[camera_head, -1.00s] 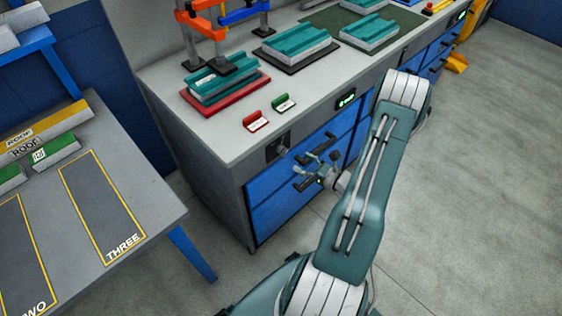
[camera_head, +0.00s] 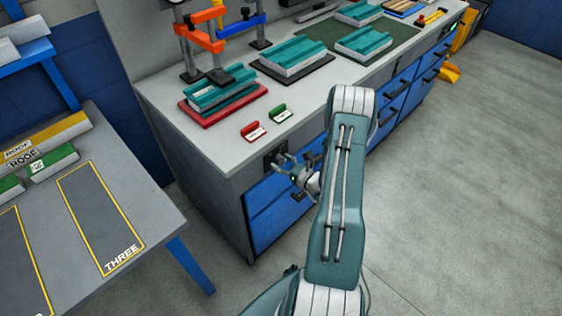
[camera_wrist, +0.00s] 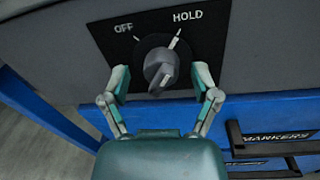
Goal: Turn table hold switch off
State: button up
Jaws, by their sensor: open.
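The hold switch is a dark grey round knob (camera_wrist: 160,66) on a black plate (camera_wrist: 205,38) marked OFF at left and HOLD at right. Its raised ridge tilts up to the right, toward the HOLD mark. My gripper (camera_wrist: 161,78) is open, with one finger left and one right of the knob. Gaps show between the fingers and the knob; how deep they reach is unclear. In the head view my gripper (camera_head: 284,164) is at the cabinet front by the switch plate (camera_head: 274,156), and the knob is hidden there.
Blue drawers (camera_head: 270,208) lie under the switch, one labelled MARKERS (camera_wrist: 275,137). Red (camera_head: 253,131) and green (camera_head: 280,113) tags stand on the grey worktop above. A table with outlined slots (camera_head: 98,215) is at left. Floor at right is clear.

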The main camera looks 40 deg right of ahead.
jog(key=shift+w+d, duration=0.1)
jog(key=shift+d, duration=0.2)
jog(key=shift+a, duration=0.15)
grip_shut()
